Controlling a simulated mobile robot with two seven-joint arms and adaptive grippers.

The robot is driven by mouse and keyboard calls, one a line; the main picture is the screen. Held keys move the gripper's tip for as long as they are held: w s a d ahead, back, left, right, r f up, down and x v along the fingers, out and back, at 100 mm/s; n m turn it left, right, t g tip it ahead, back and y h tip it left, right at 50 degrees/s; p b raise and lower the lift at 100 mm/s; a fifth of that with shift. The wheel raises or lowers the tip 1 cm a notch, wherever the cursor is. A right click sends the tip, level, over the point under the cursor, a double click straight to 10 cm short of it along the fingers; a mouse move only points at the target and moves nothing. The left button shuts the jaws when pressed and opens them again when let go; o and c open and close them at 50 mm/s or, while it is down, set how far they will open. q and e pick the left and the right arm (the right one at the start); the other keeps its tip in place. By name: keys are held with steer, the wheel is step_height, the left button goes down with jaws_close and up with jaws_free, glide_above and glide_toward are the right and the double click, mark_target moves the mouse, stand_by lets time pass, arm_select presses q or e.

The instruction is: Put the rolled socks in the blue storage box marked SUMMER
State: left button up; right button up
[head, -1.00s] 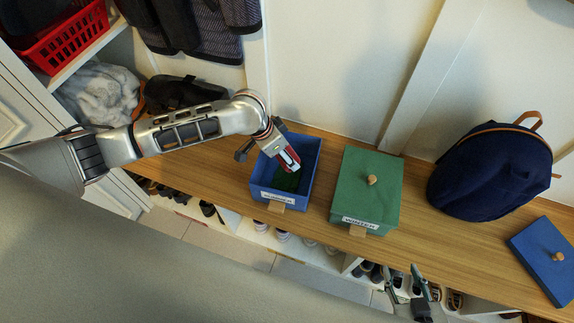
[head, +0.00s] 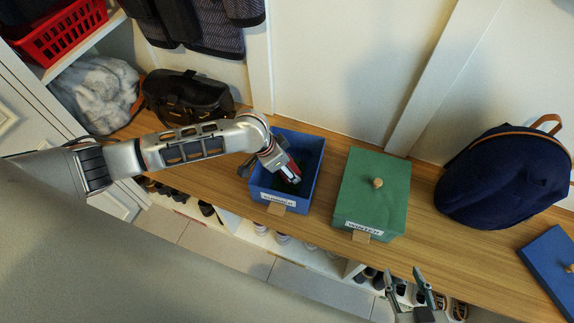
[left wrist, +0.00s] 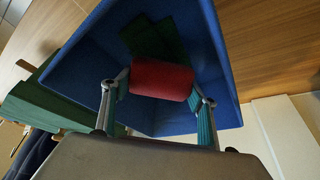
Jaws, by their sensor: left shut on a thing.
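The blue storage box (head: 307,178), with a label on its front that reads like SUMMER, stands open on the wooden bench. My left gripper (head: 289,183) reaches down into it. In the left wrist view the gripper is shut on the red rolled socks (left wrist: 160,80), held between its two fingers inside the box walls (left wrist: 205,60). Whether the socks touch the box floor I cannot tell. A dark green folded item (left wrist: 150,38) lies in the box beside them. My right gripper (head: 404,277) is at the bottom edge, fingers apart and empty.
A closed green box (head: 372,205) marked WINTER stands just right of the blue one. A dark blue backpack (head: 505,180) and a blue lid (head: 553,255) with a knob are farther right. Shoes fill cubbies below the bench. A black bag (head: 185,98) sits at the left.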

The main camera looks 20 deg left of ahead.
arm_select(q)
steer(key=shift+f, duration=0.4)
steer(key=shift+f, duration=0.15)
steer(key=o, duration=1)
steer(key=shift+o, duration=0.2)
